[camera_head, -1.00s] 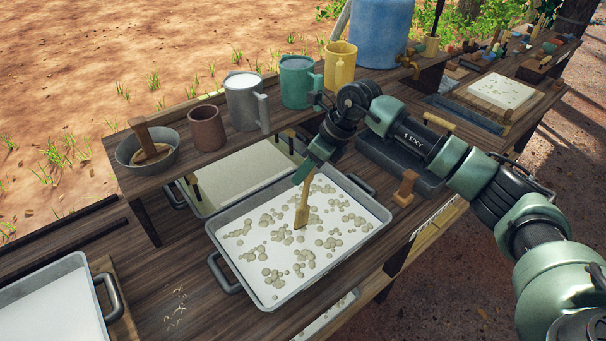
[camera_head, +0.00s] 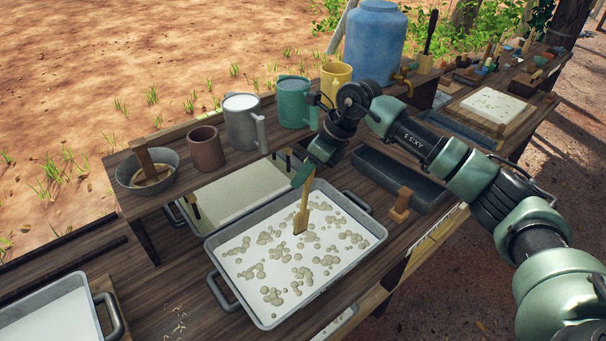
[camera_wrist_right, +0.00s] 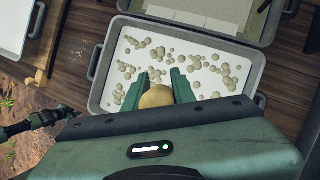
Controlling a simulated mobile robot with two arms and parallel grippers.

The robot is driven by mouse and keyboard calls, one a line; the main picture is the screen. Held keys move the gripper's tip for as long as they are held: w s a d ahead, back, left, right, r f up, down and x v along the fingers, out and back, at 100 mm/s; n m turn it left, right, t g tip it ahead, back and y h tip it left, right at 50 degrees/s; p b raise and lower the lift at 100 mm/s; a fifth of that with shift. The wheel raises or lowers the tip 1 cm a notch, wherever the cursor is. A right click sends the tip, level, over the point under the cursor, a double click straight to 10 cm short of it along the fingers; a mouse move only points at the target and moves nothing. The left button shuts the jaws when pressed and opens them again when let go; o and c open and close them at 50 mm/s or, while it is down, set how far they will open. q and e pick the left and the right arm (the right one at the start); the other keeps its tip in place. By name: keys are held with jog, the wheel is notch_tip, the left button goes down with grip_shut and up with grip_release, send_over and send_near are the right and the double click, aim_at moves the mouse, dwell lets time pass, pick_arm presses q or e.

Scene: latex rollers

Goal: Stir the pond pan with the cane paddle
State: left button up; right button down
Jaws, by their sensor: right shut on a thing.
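The pond pan (camera_head: 222,290) is a grey metal tray with side handles, holding white liquid dotted with beige bubble clusters. It also shows in the right wrist view (camera_wrist_right: 98,98). My right gripper (camera_head: 304,174) is above the pan's far part, shut on the cane paddle (camera_head: 301,217). The paddle is pale wood and hangs down nearly upright, slightly tilted, over the pan. I cannot tell whether its tip touches the liquid. In the right wrist view the paddle's rounded top (camera_wrist_right: 157,98) sits between the green fingers.
A second pan (camera_head: 240,187) lies behind, and another (camera_head: 50,318) at the front left. A shelf carries a bowl (camera_head: 148,178), mugs (camera_head: 243,122) and a blue barrel (camera_head: 376,40). A wooden block (camera_head: 401,205) and a dark trough (camera_head: 395,172) stand right of the pan.

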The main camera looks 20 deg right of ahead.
jog(key=shift+r, duration=0.15)
jog(key=shift+r+p, duration=1)
jog(key=shift+r, duration=0.9)
jog(key=shift+w, duration=0.1)
